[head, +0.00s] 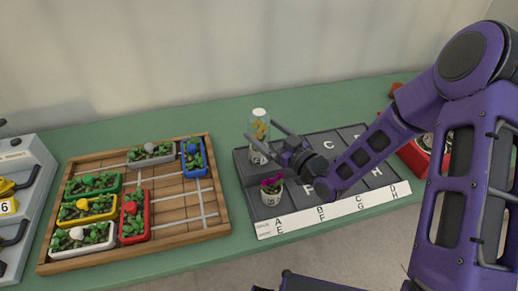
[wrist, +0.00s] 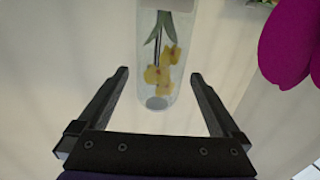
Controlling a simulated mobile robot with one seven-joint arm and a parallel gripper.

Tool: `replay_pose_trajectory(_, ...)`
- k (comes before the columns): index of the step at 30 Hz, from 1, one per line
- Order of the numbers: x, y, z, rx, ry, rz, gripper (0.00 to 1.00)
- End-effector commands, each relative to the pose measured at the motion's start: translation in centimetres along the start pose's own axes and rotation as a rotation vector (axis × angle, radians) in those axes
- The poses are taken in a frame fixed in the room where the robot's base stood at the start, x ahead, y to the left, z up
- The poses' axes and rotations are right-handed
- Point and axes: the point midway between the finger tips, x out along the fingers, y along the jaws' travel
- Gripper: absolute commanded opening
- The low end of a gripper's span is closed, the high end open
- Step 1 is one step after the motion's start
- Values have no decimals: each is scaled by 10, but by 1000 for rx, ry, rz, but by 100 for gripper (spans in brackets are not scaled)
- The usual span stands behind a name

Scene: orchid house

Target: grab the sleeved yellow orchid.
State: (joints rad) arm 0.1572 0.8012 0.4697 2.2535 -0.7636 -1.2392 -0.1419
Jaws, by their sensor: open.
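The sleeved yellow orchid (head: 259,128) stands upright in a white pot at the back left of the dark lettered stand (head: 242,170). Its clear sleeve has a pale cap-like top. My gripper (head: 260,129) is open, and its fingers reach to either side of the sleeve. In the wrist view the sleeved orchid (wrist: 158,60) appears with its flowers pointing down, between the open fingers of my gripper (wrist: 160,74). A gap shows on both sides, and neither finger visibly touches it. The pot is mostly cut off at the top of that view.
A magenta orchid (head: 271,187) in a white pot stands just in front on the stand; its petals (wrist: 288,45) show large at the wrist view's right. A wooden tray (head: 186,228) with several coloured planters lies left. A red container (head: 414,158) stands right, behind my arm.

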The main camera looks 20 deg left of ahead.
Motion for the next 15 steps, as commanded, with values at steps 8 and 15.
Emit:
replay_pose_trajectory(8, 26, 0, 1, 1, 0, -2, 100)
replay_pose_trajectory(15, 55, 0, 2, 1, 0, -1, 100)
